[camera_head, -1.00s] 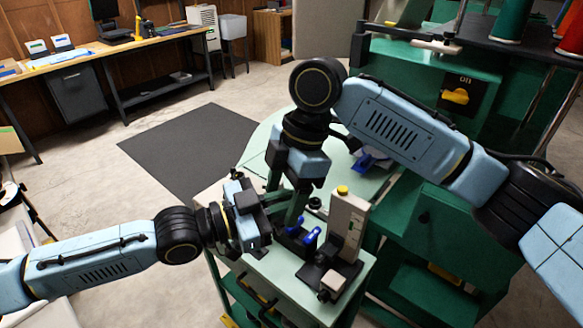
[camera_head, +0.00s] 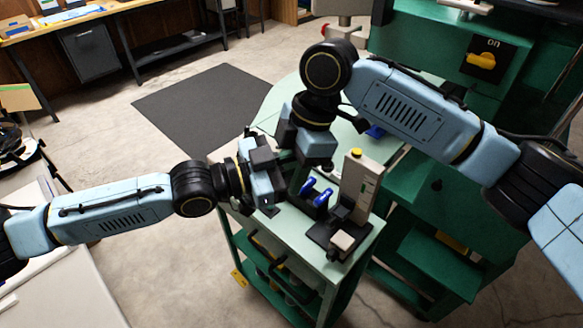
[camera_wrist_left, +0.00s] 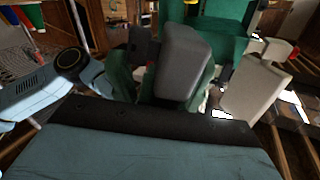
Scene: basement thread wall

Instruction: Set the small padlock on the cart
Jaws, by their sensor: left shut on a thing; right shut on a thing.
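The cart (camera_head: 290,222) has a pale green top and green shelves, and stands in the middle of the head view. My left gripper (camera_head: 279,178) and my right gripper (camera_head: 300,178) meet above the cart's left part, close together. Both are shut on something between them. I cannot make out the small padlock; the gripper bodies hide the place where they meet. In the left wrist view, a dark grey block and green parts fill the middle, and I cannot tell a padlock among them.
A grey upright device (camera_head: 357,187) with a yellow button and blue-handled parts (camera_head: 317,192) stand on the cart. A green machine (camera_head: 440,240) with a yellow switch (camera_head: 482,60) is at the right. A dark mat (camera_head: 210,105) lies on open floor behind.

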